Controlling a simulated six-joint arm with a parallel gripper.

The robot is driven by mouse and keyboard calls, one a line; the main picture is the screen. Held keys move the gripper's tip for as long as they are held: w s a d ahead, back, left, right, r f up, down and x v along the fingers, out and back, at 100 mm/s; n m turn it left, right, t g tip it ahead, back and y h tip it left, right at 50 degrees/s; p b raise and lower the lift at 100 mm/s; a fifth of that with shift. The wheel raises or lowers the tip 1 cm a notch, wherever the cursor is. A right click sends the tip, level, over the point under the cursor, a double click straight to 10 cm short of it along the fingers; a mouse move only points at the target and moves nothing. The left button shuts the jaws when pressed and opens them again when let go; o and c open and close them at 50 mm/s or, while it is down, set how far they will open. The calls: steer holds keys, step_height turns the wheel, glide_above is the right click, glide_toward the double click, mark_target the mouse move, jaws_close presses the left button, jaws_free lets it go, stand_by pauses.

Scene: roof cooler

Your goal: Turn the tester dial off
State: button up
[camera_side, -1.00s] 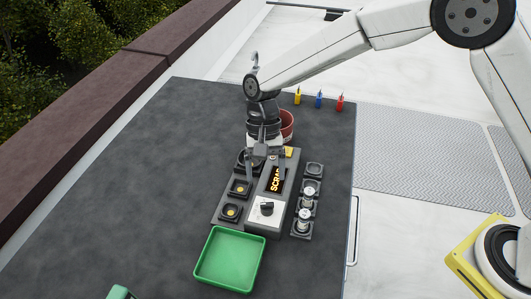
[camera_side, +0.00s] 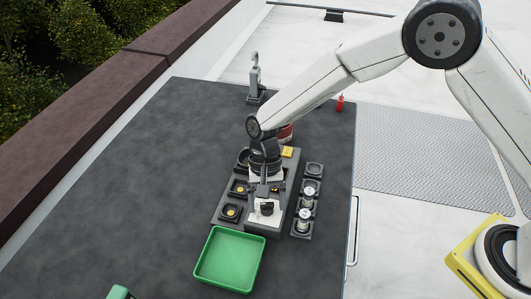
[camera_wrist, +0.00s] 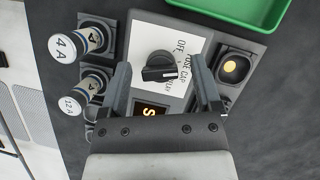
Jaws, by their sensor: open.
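The tester dial is a black knob (camera_wrist: 160,66) on a white plate marked OFF, FUSE and CAP, with more lettering partly hidden. In the side view the dial (camera_side: 267,209) sits at the near end of the grey tester (camera_side: 280,214). My gripper (camera_wrist: 163,78) is open, its two fingers pointing down with the knob between and just ahead of them in the wrist view. In the side view my gripper (camera_side: 265,191) hangs just above and behind the dial. I cannot tell whether a finger touches it. The lit display (camera_wrist: 151,110) shows only an S; my gripper hides the rest.
A green tray (camera_side: 230,259) lies in front of the tester. Cylinders labelled 4 A (camera_wrist: 64,48) and 12 A (camera_wrist: 72,105) stand in holders beside it. Small sockets (camera_side: 230,211) line the other side. A red container (camera_side: 286,133) stands behind.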

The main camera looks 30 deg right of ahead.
jaws_close()
steer(key=shift+n, duration=0.4)
steer(key=n+h, duration=0.1)
steer(key=n, duration=0.2)
steer(key=shift+a+h, duration=0.1)
steer(key=shift+h, duration=0.2)
steer(key=shift+n+h, duration=0.8)
steer(key=shift+n, duration=1.3)
steer(key=shift+w, duration=0.1)
jaws_free()
